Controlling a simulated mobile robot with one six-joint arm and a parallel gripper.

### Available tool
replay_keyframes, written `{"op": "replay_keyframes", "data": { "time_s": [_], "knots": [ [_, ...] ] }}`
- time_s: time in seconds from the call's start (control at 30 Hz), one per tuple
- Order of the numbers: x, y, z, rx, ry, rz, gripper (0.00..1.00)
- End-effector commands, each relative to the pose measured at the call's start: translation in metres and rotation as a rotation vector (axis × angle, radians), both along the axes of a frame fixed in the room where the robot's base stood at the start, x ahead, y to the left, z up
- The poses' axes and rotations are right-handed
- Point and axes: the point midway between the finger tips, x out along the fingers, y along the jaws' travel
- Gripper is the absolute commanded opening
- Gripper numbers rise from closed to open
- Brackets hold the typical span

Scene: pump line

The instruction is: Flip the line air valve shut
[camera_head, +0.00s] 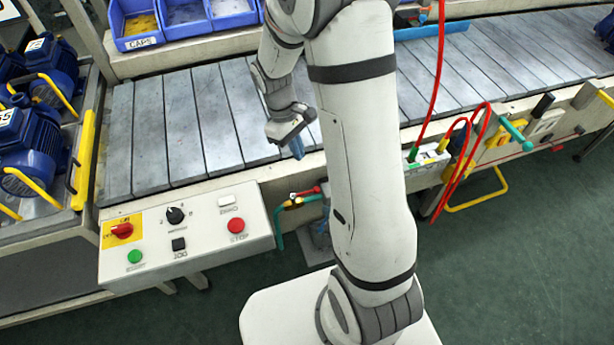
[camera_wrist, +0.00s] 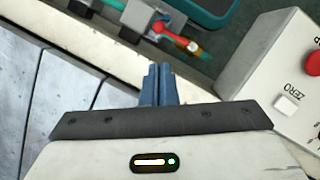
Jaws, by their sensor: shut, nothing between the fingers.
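The line air valve (camera_head: 294,202) sits on the front side of the conveyor, just right of the control box, with a brass-coloured body on a teal pipe. Its red lever (camera_head: 309,190) points to the right, roughly along the conveyor edge, and is partly beside my arm. In the wrist view the red lever (camera_wrist: 172,35) lies beyond the fingertips near the top. My gripper (camera_head: 298,150) is above the conveyor's front edge, up from the valve in the picture. Its blue fingers (camera_wrist: 158,72) are together and empty, apart from the lever.
The control box (camera_head: 190,235) with knobs and a red stop button (camera_head: 236,225) stands left of the valve. A red hose (camera_head: 440,80) hangs right of my arm. Blue bins (camera_head: 190,18) and blue motors (camera_head: 35,140) are at the left. The conveyor slats (camera_head: 190,120) are bare.

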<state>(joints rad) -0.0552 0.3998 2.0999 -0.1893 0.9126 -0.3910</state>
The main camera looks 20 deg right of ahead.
Motion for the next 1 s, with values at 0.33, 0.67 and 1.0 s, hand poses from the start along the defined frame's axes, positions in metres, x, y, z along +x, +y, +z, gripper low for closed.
{"op": "replay_keyframes", "data": {
  "time_s": [0.33, 0.67, 1.0],
  "knots": [
    [-0.007, -0.004, -0.023, 0.0, 0.005, -0.002, 0.0],
    [-0.022, -0.013, -0.079, 0.0, 0.004, -0.003, 0.0],
    [-0.025, -0.016, -0.096, 0.001, 0.0, -0.001, 0.0]
  ]
}}
